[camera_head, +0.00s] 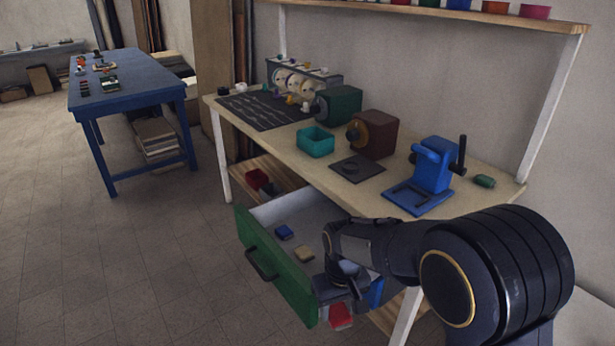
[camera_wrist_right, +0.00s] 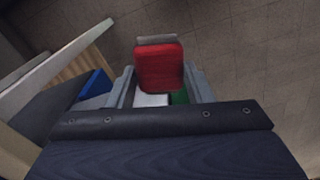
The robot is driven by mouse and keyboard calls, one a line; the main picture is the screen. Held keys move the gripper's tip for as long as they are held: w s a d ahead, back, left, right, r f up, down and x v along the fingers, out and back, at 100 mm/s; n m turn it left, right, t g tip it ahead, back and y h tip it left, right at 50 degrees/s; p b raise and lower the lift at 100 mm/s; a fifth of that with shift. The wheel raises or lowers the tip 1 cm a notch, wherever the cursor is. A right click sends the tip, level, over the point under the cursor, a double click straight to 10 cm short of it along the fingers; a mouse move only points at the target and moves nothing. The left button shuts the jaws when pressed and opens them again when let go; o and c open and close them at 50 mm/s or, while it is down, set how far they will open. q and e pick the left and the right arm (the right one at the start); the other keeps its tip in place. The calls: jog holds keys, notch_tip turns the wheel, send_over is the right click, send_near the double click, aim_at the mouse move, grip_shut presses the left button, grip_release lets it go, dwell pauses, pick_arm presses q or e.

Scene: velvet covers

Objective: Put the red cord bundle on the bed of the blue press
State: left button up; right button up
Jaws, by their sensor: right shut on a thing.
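The red cord bundle (camera_head: 340,316) is in the jaws of my right gripper (camera_head: 338,298), low by the right end of the open green-fronted drawer. In the right wrist view the red bundle (camera_wrist_right: 159,65) sits between the two grey fingers of my right gripper (camera_wrist_right: 160,88), which are shut on it. The blue press (camera_head: 434,172) stands on the workbench, above and to the right of the gripper. Its flat blue bed (camera_head: 408,201) shows nothing on it. My left gripper is not in view.
The open drawer (camera_head: 271,262) holds a blue bundle (camera_head: 284,232) and a yellow bundle (camera_head: 304,254). On the workbench (camera_head: 365,203) are a dark flat plate (camera_head: 357,168), a brown machine (camera_head: 373,134), a teal bin (camera_head: 315,141) and a green bundle (camera_head: 484,181) right of the press.

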jog(key=w+d+f+m+b, duration=0.1)
jog(key=w+d+f+m, duration=0.1)
jog(key=w+d+f, duration=0.35)
jog(key=w+d+f+m+b, duration=0.2)
jog(key=d, duration=0.6)
jog(key=s+r+p, duration=0.7)
jog(key=r+p, duration=0.3)
jog(key=p, duration=0.3)
jog(key=shift+s+r+p, duration=0.25)
jog(key=shift+s+p, duration=0.05)
jog(key=shift+p, duration=0.05)
